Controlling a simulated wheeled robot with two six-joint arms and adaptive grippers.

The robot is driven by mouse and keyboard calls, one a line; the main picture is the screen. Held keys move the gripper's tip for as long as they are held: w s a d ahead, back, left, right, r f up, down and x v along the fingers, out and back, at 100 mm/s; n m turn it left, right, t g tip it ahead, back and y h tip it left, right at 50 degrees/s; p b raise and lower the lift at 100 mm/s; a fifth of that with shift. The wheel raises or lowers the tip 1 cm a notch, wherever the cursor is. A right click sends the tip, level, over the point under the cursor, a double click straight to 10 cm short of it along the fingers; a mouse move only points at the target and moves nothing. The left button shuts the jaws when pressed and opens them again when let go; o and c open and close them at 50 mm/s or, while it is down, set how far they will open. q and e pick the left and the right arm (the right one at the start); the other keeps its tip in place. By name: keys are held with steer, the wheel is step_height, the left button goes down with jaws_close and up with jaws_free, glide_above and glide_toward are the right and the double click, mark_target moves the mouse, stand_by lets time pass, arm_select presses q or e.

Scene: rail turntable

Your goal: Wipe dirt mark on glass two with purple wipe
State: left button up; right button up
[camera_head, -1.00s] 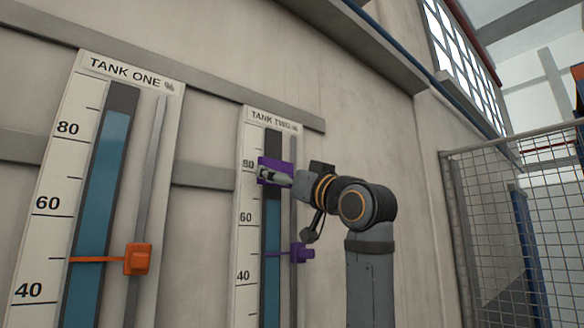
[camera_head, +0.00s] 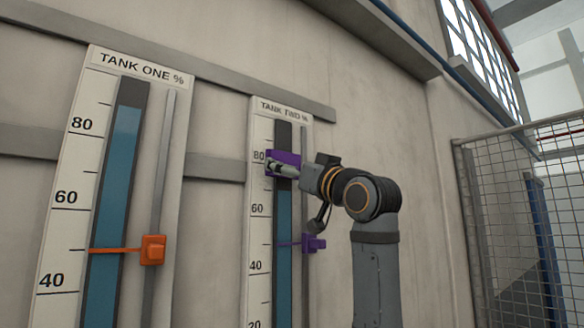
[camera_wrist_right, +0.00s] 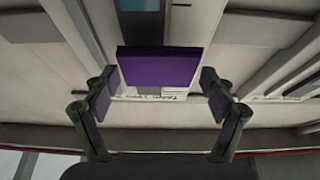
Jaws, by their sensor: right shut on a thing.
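The tank two gauge (camera_head: 261,230) is a tall white scale panel with a dark-topped blue glass (camera_head: 284,215), in the middle of the head view. My right gripper (camera_head: 275,166) is shut on the purple wipe (camera_head: 288,157) and holds it in front of or against the glass near the 80 mark; contact cannot be told. I cannot make out a dirt mark; the wipe covers part of the glass. My left gripper is not in view.
A purple pointer (camera_head: 313,244) sits on tank two's side rail below the wipe. The tank one gauge (camera_head: 70,210) with its orange pointer (camera_head: 152,250) is at left. A grey ledge (camera_head: 375,38) runs above, and a mesh fence (camera_head: 520,220) stands at right.

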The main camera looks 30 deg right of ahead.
steer(key=shift+w+a+p, duration=0.15)
steer(key=shift+w+p, duration=0.25)
steer(key=shift+w, duration=0.55)
steer(key=shift+w+d, duration=0.2)
steer(key=shift+d, duration=1.95)
steer(key=shift+w+a, duration=0.1)
steer(key=shift+a, duration=0.05)
steer(key=shift+c, duration=0.2)
steer(key=shift+s+a, duration=0.15)
steer(key=shift+a, duration=0.95)
steer(key=shift+s+a, duration=0.15)
steer(key=shift+a, duration=0.9)
steer(key=shift+d, duration=0.15)
